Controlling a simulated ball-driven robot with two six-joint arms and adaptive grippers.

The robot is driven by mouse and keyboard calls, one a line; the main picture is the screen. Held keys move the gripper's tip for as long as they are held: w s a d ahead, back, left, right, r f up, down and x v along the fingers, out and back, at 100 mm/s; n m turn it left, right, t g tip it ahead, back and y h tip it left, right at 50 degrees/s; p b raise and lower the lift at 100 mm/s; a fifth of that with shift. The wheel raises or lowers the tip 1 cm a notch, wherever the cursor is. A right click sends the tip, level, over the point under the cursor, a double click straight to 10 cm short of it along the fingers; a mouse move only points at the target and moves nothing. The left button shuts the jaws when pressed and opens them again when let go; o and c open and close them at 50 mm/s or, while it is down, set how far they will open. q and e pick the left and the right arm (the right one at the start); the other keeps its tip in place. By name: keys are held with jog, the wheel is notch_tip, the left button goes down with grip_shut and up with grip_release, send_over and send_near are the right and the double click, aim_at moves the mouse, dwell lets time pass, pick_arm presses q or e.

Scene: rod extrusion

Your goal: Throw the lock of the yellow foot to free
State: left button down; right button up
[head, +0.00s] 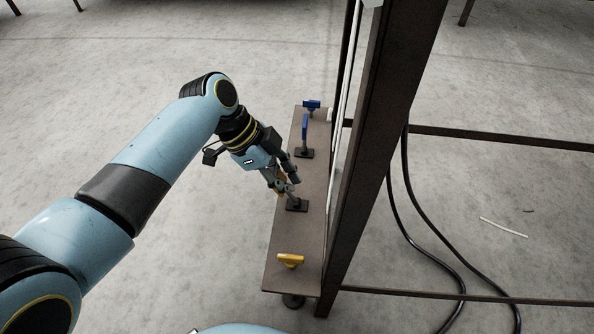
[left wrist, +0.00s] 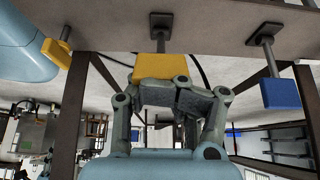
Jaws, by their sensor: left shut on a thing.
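My left gripper (head: 286,184) is over the brown plate and shut on the yellow lock lever. The lever's yellow paddle (left wrist: 164,66) sits between the fingers (left wrist: 174,92) in the left wrist view, and its stem runs to a black base (left wrist: 161,20) on the plate. In the head view that base (head: 297,204) shows just below the fingertips, while the paddle is mostly hidden. The yellow T-handle (head: 290,260) stands near the plate's front end, with a dark round foot (head: 293,300) under that end. The handle also shows at left in the wrist view (left wrist: 56,52). My right gripper is out of view.
A blue lever (head: 305,127) and a blue T-handle (head: 311,105) stand farther along the plate (head: 280,235). The blue paddle shows right in the wrist view (left wrist: 281,94). A dark frame post (head: 385,120) rises close to the plate's right. Black cables (head: 418,215) hang beyond it.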

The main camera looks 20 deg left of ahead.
pick_arm(q)
jog(key=shift+s+a+f, duration=0.1)
jog(key=shift+a+f, duration=0.05)
jog(key=shift+a, duration=0.55)
jog(key=shift+d, duration=0.1)
pick_arm(e)
jog(key=shift+r, duration=0.1)
pick_arm(q)
jog(key=shift+d, duration=0.55)
jog(key=shift+w+r+p, duration=0.2)
jog(key=shift+r+p, duration=0.15)
jog(key=shift+p, duration=0.25)
jog(key=shift+r+p, duration=0.3)
jog(key=shift+r, duration=0.1)
notch_tip(320, 180, up, 5)
jog(key=p, duration=0.5)
jog(key=shift+s+r, duration=0.1)
jog(key=shift+r, duration=0.1)
pick_arm(e)
jog(key=s+d+f+g, duration=0.2)
jog(key=s+d+f, duration=0.2)
jog(key=f, duration=0.7)
jog(key=s, duration=0.2)
jog(key=shift+s+f+g+h, duration=0.25)
jog(key=shift+s+g+h, duration=0.1)
jog(key=shift+g+h, duration=0.05)
